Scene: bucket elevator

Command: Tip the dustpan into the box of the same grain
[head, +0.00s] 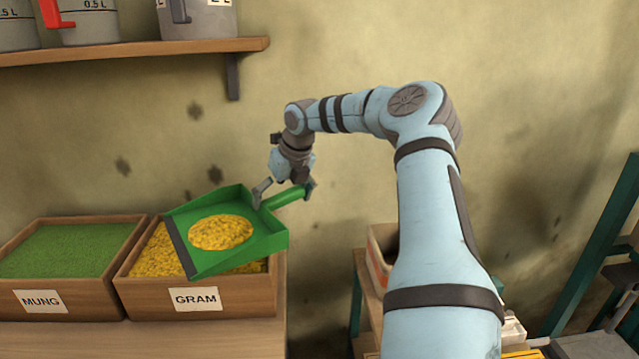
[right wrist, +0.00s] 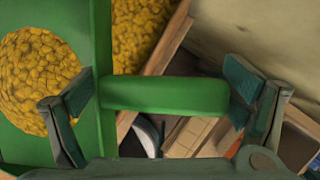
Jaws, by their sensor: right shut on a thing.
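A green dustpan (head: 262,243) with a heap of yellow grain (head: 221,232) on it is over the box labelled GRAM (head: 150,293), roughly level. My right gripper (head: 283,194) is shut on the dustpan's handle. In the right wrist view the handle (right wrist: 165,94) lies between the fingers (right wrist: 160,95). The GRAM box holds the same yellow grain (head: 152,256), partly hidden under the pan. A box labelled MUNG (head: 88,301), full of green grain (head: 66,249), stands to its left. My left gripper is not in view.
A wooden shelf (head: 130,50) with several grey measuring jugs (head: 200,20) is on the wall above. Right of the boxes is a gap, then a lower wooden stand (head: 362,290) with a container (head: 382,255). A dark green frame (head: 595,245) stands at far right.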

